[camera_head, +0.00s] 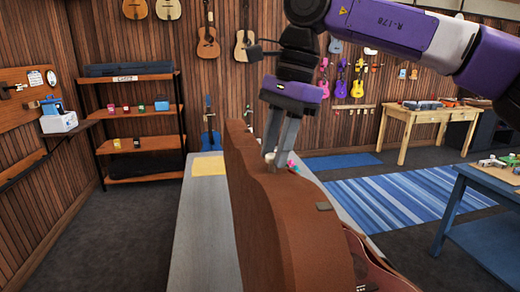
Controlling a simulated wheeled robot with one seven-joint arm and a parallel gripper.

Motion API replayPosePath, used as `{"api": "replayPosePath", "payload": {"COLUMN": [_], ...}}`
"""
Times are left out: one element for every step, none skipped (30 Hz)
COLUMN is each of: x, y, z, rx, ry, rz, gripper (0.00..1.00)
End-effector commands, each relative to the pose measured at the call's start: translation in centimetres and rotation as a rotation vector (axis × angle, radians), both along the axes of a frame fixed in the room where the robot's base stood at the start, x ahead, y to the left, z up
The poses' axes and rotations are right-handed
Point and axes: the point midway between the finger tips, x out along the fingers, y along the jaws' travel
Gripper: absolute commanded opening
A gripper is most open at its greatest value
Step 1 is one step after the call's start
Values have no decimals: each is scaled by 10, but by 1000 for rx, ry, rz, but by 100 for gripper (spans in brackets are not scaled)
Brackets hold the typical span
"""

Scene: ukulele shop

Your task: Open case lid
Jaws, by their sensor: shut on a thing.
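The brown case lid (260,220) stands raised, roughly upright, on the grey table in the middle of the view. The exact contact is partly hidden. At the lower right, beside the lid, part of a reddish-brown rounded instrument body (372,268) shows. The rest of the case is hidden behind the lid or out of view.
The grey table (203,225) has bare room left of the lid, with a yellow cloth (208,166) at its far end. A shelf (143,130) stands at the back left. A blue table (465,215) is on the right, and a wooden table (425,117) is behind it.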

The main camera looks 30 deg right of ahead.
Motion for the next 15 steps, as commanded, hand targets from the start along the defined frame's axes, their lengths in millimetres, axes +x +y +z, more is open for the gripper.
{"api": "replayPosePath", "payload": {"x": [-3, -4, -6, -8, -10, -12, -13, -14, -15, -16, -17, -17, -17, -17, -17], "y": [-10, -14, -20, -25, -30, -35, -39, -42, -46, -48, -49, -50, -50, -50, -50], "z": [-3, -3, -4, -4, -4, -5, -5, -5, -5, -5, -5, -5, -5, -5, -5], "rx": [17, 27, 42, 55, 66, 81, 91, 99, 107, 113, 116, 119, 120, 121, 120], "ry": [-1, -4, -9, -13, -17, -22, -25, -29, -33, -35, -36, -38, -38, -38, -38], "rz": [-6, -7, -7, -6, -7, -8, -7, -6, -5, -5, -4, -3, -2, -2, -1], "gripper": [0, 0, 0, 0, 0, 0, 0, 0, 0, 0, 0, 0, 0, 0, 0]}}
